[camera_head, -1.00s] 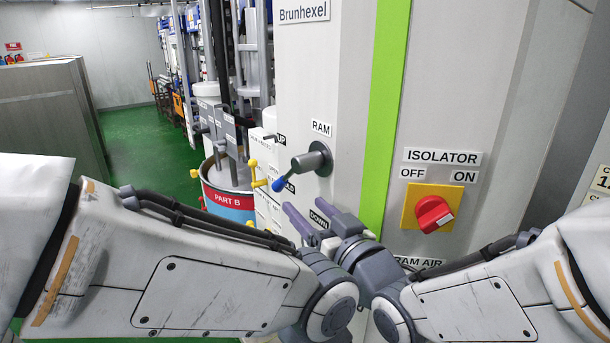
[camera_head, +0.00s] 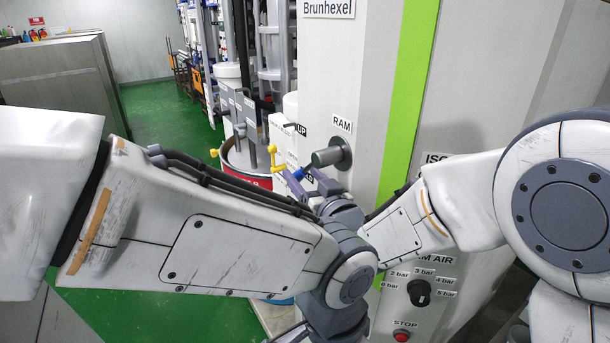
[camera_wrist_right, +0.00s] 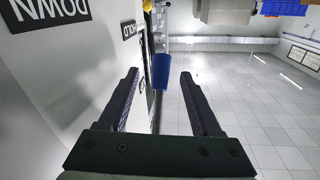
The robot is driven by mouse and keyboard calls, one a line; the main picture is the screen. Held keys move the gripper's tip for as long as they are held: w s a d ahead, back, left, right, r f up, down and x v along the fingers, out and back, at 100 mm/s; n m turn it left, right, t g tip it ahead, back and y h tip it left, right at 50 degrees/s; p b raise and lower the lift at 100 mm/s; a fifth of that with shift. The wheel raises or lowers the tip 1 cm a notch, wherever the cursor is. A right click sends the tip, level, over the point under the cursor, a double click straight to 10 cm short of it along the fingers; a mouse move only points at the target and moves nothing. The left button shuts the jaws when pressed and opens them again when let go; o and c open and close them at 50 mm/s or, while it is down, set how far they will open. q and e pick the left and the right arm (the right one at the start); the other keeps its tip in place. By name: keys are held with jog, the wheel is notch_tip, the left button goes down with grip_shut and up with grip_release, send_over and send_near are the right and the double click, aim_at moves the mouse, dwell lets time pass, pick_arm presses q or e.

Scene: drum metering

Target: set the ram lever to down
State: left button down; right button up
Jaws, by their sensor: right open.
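The ram lever has a grey hub (camera_head: 334,153) on the cabinet's side under the RAM label (camera_head: 342,123). Its arm points left and slightly down to a blue tip (camera_head: 299,173), near the middle label, below UP (camera_head: 300,130). My right gripper (camera_head: 306,178) is open just below the lever, its fingers pointing up at the blue tip. In the right wrist view the blue tip (camera_wrist_right: 161,72) shows between the two open fingertips; contact cannot be told. The DOWN label (camera_wrist_right: 52,12) shows there too. My left arm crosses the front; its gripper is out of view.
A yellow-handled valve (camera_head: 275,158) and a drum (camera_head: 245,172) stand just left of the lever. The cabinet (camera_head: 352,60) is close on the right, with an air dial (camera_head: 419,292) and red stop button (camera_head: 402,336) low down. Green floor (camera_head: 160,120) is clear behind.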

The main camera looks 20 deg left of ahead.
grip_shut()
dwell(1.3)
